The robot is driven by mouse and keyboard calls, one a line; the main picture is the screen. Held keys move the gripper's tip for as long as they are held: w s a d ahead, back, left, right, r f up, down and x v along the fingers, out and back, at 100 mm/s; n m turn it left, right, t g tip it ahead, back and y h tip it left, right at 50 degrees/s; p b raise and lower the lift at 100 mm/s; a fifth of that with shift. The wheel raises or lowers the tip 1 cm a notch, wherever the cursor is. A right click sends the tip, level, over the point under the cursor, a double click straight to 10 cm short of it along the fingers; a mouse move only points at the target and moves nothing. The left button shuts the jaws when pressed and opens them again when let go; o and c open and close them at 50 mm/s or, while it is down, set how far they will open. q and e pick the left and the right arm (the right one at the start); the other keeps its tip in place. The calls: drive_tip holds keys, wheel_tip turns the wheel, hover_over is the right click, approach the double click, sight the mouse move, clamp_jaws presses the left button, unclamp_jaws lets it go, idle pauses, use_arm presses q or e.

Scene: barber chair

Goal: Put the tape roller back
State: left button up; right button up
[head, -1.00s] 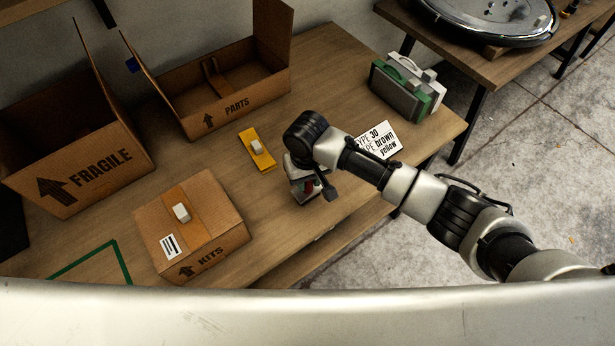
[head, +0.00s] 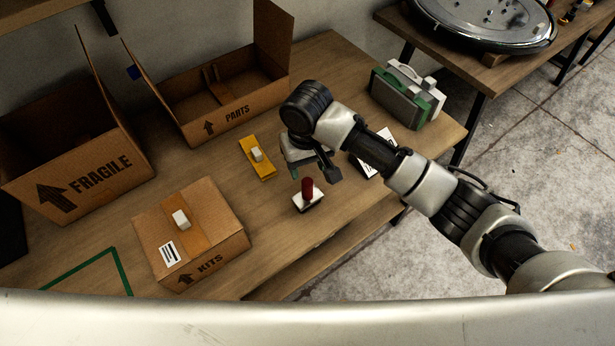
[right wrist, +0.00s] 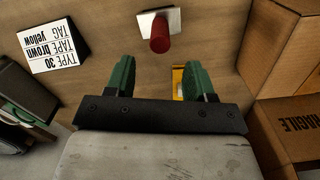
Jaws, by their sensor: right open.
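A red upright cylinder, perhaps the tape roller's handle (head: 307,187), stands on a small white plate (head: 309,203) near the table's front edge. They also show in the right wrist view as the red cylinder (right wrist: 160,36) above the white plate (right wrist: 172,20). I cannot tell whether a roller is under the handle. My right gripper (head: 313,166) is open and empty, just behind the red handle and apart from it. Its green fingers (right wrist: 160,70) have a clear gap from the handle in the right wrist view. My left gripper is not in view.
A closed KITS box (head: 222,226), open PARTS box (head: 258,110) and open FRAGILE box (head: 115,185) stand left and back. A yellow piece (head: 265,168) lies behind the handle. A printed sign (head: 371,160) and green-grey cases (head: 400,98) stand right.

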drive_tip(key=shift+r, duration=1.7)
